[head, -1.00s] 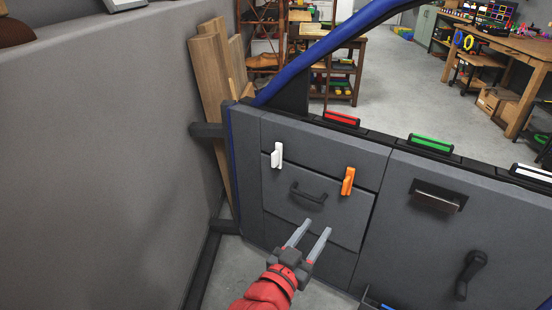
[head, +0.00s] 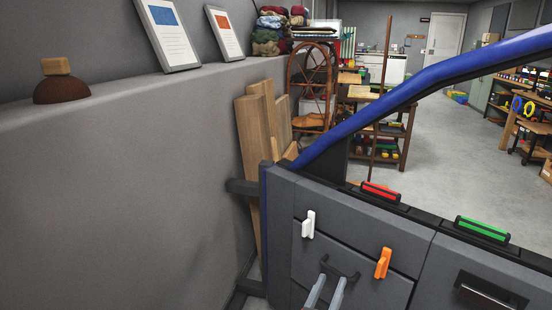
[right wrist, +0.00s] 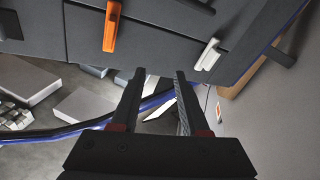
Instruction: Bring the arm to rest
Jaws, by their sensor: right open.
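My right gripper (head: 325,292) is at the bottom edge of the head view, in front of the grey car door (head: 375,225). Its two grey fingers are apart with nothing between them. They overlap the dark pull handle (head: 340,268) in the picture; I cannot tell whether they touch it. In the right wrist view the gripper (right wrist: 160,75) is open and empty. A white latch (head: 308,224) and an orange latch (head: 383,263) stand on the door panel. They also show in the wrist view, orange (right wrist: 112,25) and white (right wrist: 208,55). My left gripper is not in view.
A red switch (head: 381,193) and a green switch (head: 482,230) sit on the door's top edge. The blue window frame (head: 400,95) slants above. A grey wall (head: 130,190) closes the left side. Wooden planks (head: 257,140) lean behind the door. Shelves and benches stand farther back.

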